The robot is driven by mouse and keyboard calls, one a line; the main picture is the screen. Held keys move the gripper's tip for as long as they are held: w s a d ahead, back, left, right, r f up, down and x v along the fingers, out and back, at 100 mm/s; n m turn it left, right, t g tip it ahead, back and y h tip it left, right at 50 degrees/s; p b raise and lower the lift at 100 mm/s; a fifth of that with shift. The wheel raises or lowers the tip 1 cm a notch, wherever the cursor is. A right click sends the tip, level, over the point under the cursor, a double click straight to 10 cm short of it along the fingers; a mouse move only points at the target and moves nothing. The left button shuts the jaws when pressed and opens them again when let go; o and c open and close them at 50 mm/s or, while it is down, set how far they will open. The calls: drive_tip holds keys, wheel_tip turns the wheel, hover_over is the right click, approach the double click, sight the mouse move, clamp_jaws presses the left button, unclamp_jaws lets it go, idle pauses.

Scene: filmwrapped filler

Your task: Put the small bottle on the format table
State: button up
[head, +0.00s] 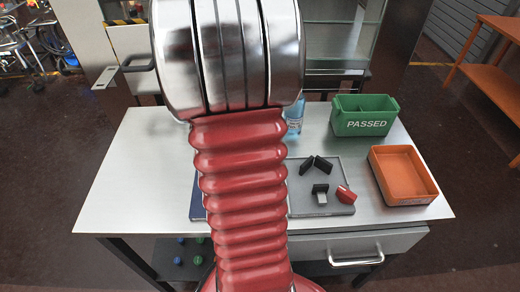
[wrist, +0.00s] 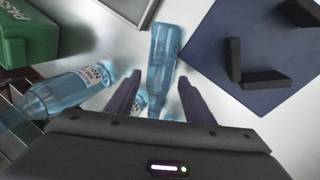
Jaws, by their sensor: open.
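My gripper (wrist: 159,77) is open in the wrist view, with its two dark fingers apart. A clear blue bottle (wrist: 164,45) shows just beyond and between the fingertips; I cannot tell whether it is gripped by nothing but air around it or touched. A larger-looking labelled blue bottle (wrist: 65,95) is left of the fingers. More blue bottle parts (wrist: 138,104) show between the fingers, mostly hidden by the gripper. I cannot tell which bottle is the small one. In the head view one blue bottle (head: 294,118) peeks out right of my arm. Which surface is the format table is unclear.
The white table (head: 140,150) bears a green PASSED box (head: 364,124), an orange tray (head: 404,190) and a grey tray (head: 335,205) with black parts and a red piece. A blue board (wrist: 225,85) with black blocks (wrist: 264,80) lies right in the wrist view.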

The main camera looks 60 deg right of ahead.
drive_tip(key=shift+x, duration=1.95)
drive_tip(key=shift+c, duration=0.3)
drive_tip(key=c, duration=0.9)
drive_tip(key=shift+o, duration=0.2)
wheel_tip(320, 180, up, 18)
